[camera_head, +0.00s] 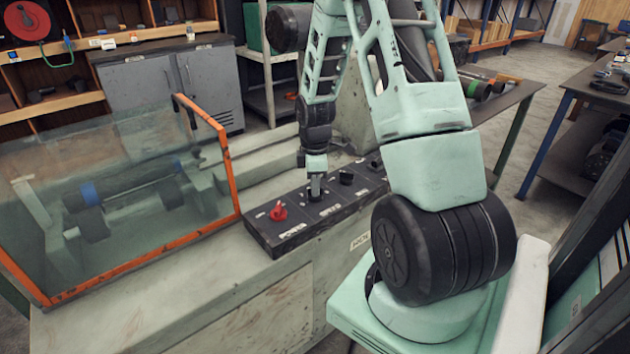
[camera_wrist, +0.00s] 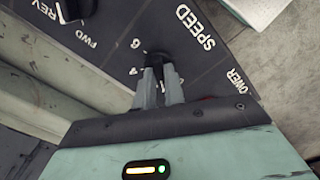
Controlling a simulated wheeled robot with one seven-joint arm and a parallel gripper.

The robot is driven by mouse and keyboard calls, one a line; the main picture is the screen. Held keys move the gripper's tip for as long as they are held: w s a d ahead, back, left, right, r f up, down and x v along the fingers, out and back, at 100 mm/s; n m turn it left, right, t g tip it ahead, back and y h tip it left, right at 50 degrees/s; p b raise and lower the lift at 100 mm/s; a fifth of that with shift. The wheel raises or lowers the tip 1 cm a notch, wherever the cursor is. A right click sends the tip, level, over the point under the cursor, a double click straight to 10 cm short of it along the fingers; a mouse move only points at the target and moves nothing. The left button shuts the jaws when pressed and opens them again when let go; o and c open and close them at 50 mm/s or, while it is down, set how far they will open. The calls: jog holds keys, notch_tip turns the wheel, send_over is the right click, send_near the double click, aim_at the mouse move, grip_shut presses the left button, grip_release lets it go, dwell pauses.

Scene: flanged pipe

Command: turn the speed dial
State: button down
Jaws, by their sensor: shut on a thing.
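The speed dial (camera_wrist: 158,57) is a small black knob on the dark control panel (camera_wrist: 115,50). The word SPEED and some numbers are printed around it. My gripper (camera_wrist: 160,70) reaches over the panel with its two grey fingers shut on the dial, and the fingers cover part of it. In the head view my gripper (camera_head: 315,190) points straight down onto the middle of the panel (camera_head: 290,238). The dial itself is hidden behind the fingers there, and its pointer setting cannot be made out.
A red knob (camera_head: 278,211) by the POWER label is left of my gripper. A black knob (camera_head: 346,177) is to its right; the wrist view shows a black knob (camera_wrist: 75,8) by REV and FWD. An orange-framed clear guard (camera_head: 224,170) stands left of the panel.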

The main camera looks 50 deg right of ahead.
jog(key=m+p, duration=0.1)
jog(key=m, duration=0.2)
jog(key=shift+r+m, duration=0.1)
jog(key=shift+m, duration=0.3)
jog(key=m, duration=0.3)
jog(key=shift+m, duration=0.3)
jog(key=m+p, duration=0.1)
jog(key=m, duration=0.2)
jog(key=shift+m, duration=0.4)
jog(key=m, duration=0.3)
jog(key=shift+m+p, duration=0.3)
jog(key=shift+p, duration=0.05)
jog(key=m, duration=0.3)
jog(key=shift+p, duration=0.35)
jog(key=m, duration=0.4)
jog(key=shift+p, duration=0.4)
jog(key=m+p, duration=0.1)
jog(key=m, duration=0.2)
jog(key=shift+m, duration=0.3)
jog(key=shift+m+p, duration=0.55)
jog(key=shift+m, duration=1.35)
